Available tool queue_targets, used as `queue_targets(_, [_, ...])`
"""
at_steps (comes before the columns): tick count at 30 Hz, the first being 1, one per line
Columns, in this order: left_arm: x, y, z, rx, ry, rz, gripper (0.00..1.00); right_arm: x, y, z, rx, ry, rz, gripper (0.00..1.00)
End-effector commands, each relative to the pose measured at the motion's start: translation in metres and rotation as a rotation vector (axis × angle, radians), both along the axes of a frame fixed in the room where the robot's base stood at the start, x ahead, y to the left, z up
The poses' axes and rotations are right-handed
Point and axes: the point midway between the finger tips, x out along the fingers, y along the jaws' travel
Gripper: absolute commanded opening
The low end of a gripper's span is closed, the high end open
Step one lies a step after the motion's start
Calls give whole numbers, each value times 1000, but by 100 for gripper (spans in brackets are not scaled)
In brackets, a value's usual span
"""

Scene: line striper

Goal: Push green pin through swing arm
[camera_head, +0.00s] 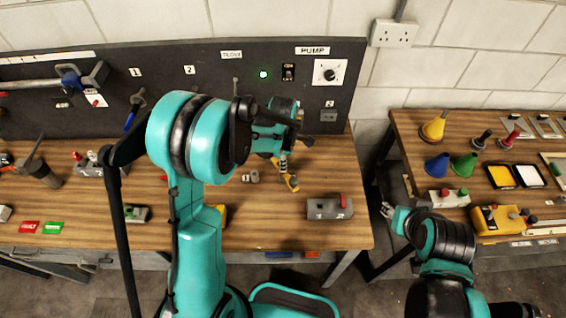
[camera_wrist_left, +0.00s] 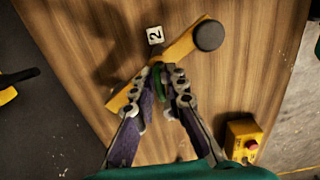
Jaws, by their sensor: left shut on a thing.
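The yellow swing arm (camera_wrist_left: 186,45) lies slantwise on the wooden bench top in the left wrist view, with a round black knob (camera_wrist_left: 209,35) at its upper right end. Part of it shows below my gripper in the head view (camera_head: 291,182). My left gripper (camera_wrist_left: 163,72) is over the middle of the swing arm, its fingertips shut on the green pin (camera_wrist_left: 158,84). The fingers hide much of the pin, and I cannot tell how deep it sits in the arm. My right gripper (camera_head: 387,211) is low between the benches, too small to judge.
A yellow box with a red button (camera_wrist_left: 243,140) stands at lower right in the wrist view. A grey box with a red switch (camera_head: 330,208) is at the bench's front right. The black panel (camera_head: 345,75) rises behind.

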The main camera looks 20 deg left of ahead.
Motion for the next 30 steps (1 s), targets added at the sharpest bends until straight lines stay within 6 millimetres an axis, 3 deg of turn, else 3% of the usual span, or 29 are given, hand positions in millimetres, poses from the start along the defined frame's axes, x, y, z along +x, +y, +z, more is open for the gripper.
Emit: queue_targets(30, [0, 0, -11, 0, 0, 0, 0, 0, 0, -12, 0, 0, 0, 40])
